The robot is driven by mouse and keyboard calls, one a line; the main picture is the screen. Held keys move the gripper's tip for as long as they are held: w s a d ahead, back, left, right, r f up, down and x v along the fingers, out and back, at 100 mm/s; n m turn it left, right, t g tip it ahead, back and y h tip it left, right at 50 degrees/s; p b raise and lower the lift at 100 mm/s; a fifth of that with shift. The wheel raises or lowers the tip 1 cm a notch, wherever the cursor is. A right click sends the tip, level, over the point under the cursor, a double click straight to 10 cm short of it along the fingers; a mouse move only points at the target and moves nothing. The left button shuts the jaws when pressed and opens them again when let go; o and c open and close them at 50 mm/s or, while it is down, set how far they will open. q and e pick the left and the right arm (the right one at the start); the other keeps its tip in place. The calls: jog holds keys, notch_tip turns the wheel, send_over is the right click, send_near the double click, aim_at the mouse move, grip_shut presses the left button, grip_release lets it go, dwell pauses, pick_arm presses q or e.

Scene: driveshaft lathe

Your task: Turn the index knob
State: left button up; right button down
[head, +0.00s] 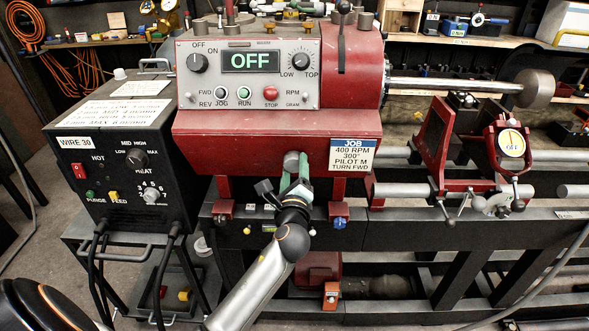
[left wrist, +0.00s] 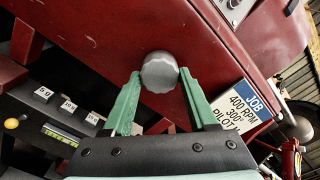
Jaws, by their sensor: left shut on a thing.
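The index knob is a grey round knob (head: 291,160) on the red front face of the lathe headstock (head: 255,140). In the left wrist view the knob (left wrist: 160,70) shows as a ridged grey disc between two green fingertips. My left gripper (head: 297,172) reaches up to it from below and is shut on it, one finger on each side (left wrist: 159,77). The fingers hide part of the knob in the head view. I see no clear index mark on it. My right gripper is in neither view.
A job card (head: 352,155) reading 400 RPM, 300°, PILOT M, TURN FWD is right of the knob. The control panel (head: 248,75) above displays OFF. A black welder box (head: 125,150) stands at left.

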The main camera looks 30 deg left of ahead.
pick_arm(q)
jog(key=o, duration=1.4)
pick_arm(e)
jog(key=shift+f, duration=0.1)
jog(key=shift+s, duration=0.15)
